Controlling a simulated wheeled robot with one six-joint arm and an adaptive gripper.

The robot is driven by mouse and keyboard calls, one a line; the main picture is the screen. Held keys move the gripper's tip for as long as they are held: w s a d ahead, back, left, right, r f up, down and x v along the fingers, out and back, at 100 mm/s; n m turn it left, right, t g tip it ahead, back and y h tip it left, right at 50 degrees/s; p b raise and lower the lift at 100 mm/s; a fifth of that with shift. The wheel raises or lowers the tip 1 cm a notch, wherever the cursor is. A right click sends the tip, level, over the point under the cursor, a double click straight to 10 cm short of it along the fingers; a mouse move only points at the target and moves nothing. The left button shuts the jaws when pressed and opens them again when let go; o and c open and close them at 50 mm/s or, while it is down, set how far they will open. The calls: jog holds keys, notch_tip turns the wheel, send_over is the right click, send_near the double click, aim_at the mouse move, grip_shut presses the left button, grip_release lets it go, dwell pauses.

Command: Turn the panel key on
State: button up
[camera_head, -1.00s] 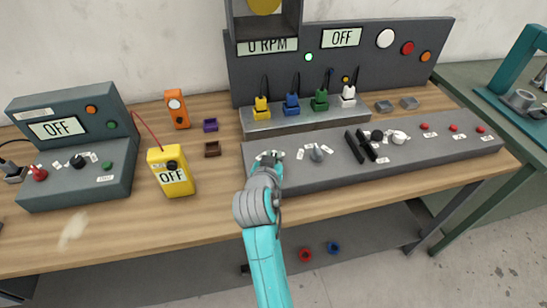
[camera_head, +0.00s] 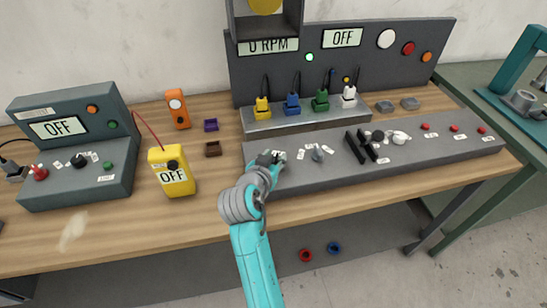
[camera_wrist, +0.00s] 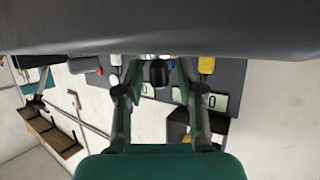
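The long grey sloped control panel (camera_head: 330,170) lies along the front of the bench. My gripper (camera_head: 268,158) is over its left end, beside a small white label, and hides the spot where a key could be. In the wrist view, the two fingers of my gripper (camera_wrist: 158,74) stand apart with a gap between them. A small black upright piece (camera_wrist: 160,72) shows between the fingertips, apart from both. I cannot tell for sure whether it is the key. The display (camera_head: 342,38) on the back board reads OFF.
A grey knob (camera_head: 317,153) sits just right of my gripper, with two black levers (camera_head: 360,146) further right. Yellow (camera_head: 262,107), blue (camera_head: 292,103), green (camera_head: 320,100) and white (camera_head: 348,96) plugs stand behind. A yellow meter (camera_head: 172,172) is at left.

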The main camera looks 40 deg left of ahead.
jog(key=v, duration=1.2)
jog(key=shift+s, duration=0.15)
dwell(0.5)
